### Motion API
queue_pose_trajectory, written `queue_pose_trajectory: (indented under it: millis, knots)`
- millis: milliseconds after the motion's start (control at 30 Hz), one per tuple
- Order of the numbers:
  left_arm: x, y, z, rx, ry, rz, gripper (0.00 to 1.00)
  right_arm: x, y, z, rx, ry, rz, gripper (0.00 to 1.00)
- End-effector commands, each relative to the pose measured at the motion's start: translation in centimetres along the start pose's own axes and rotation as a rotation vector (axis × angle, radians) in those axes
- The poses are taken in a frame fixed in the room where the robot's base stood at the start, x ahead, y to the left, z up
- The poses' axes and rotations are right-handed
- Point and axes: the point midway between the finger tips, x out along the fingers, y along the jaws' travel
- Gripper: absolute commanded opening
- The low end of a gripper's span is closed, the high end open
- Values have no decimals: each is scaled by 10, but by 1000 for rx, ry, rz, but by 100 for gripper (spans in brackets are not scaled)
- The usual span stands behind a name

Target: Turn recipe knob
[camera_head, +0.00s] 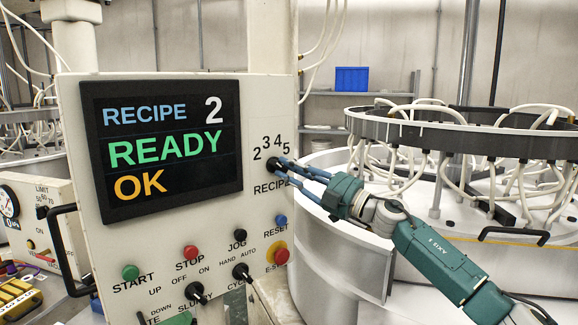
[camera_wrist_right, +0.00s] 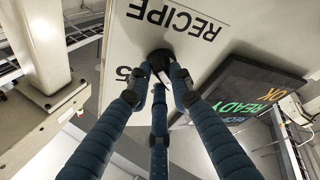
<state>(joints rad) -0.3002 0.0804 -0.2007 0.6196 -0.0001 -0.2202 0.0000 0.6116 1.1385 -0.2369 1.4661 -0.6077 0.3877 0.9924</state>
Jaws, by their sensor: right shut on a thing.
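The recipe knob (camera_head: 272,164) is a small black knob on the white control panel (camera_head: 262,105), below the numbers 2 3 4 5 and above the word RECIPE. My right gripper (camera_head: 283,167) comes in from the right and is shut on the knob. In the right wrist view the black knob (camera_wrist_right: 161,57) sits between the blue fingertips (camera_wrist_right: 160,78), which partly hide it. Its pointer direction cannot be made out clearly. The screen (camera_head: 165,145) reads RECIPE 2, READY, OK. My left gripper is not in view.
Below the knob are a blue reset button (camera_head: 281,220), a red e-stop (camera_head: 281,256), a red stop button (camera_head: 190,252), a green start button (camera_head: 130,272) and several black switches. A large round machine (camera_head: 350,235) stands close on the right, under my right arm.

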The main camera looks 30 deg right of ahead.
Motion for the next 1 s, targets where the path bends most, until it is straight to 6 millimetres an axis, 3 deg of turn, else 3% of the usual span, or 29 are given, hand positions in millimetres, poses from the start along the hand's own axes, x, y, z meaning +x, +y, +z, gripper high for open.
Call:
queue_pose_trajectory:
  millis: [300,933,967,1000]
  knots:
    - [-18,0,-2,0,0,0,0,1,4,-2,-151,0,-63,0]
    - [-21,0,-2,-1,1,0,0,1,2,-1,-201,0,-83,0]
    - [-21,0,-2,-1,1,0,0,1,2,-1,-201,0,-83,24]
    - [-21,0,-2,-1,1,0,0,1,2,-1,-201,0,-83,32]
